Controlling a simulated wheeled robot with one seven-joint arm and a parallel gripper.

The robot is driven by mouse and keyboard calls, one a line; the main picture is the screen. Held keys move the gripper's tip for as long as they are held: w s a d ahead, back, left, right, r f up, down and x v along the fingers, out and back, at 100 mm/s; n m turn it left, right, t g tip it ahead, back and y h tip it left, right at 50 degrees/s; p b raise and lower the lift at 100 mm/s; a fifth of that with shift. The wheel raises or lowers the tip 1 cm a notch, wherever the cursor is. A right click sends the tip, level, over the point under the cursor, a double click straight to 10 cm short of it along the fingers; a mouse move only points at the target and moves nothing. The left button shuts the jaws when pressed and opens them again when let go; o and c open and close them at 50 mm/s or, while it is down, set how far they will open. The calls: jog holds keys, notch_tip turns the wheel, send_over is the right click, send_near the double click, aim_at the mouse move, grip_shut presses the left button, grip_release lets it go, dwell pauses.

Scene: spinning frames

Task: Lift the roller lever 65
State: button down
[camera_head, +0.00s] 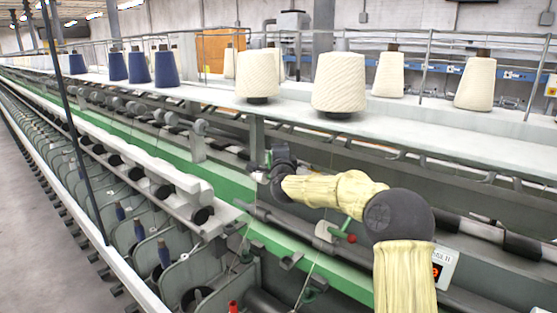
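My arm, in yellow sleeves with dark joints, reaches in from the lower right of the head view. My gripper (262,172) is at its far end, small and dark, above the green rail; I cannot tell whether its fingers are open or shut. Several pale roller levers (165,176) lie in a row along the spinning frame, to the left of my gripper. No number shows on them, so I cannot tell which is 65. Part of the machine behind my forearm is hidden.
Cream yarn cones (338,82) and blue cones (165,68) stand on the white shelf (430,122) above. A thin dark pole (72,120) crosses the left side. Bobbins (163,252) stand below. A red-tipped part (351,238) is under my arm. Grey floor (35,240) is free at left.

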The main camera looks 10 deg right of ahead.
jog(key=shift+d+f, duration=0.1)
jog(key=shift+d, duration=0.05)
jog(key=c, duration=1.4)
grip_release()
jog(key=shift+w+d, duration=0.1)
jog(key=shift+w, duration=0.05)
jog(key=shift+c, duration=0.2)
jog(key=s+f+b, duration=0.1)
jog(key=s+b, duration=0.8)
jog(key=s, duration=0.8)
jog(key=shift+s, duration=0.25)
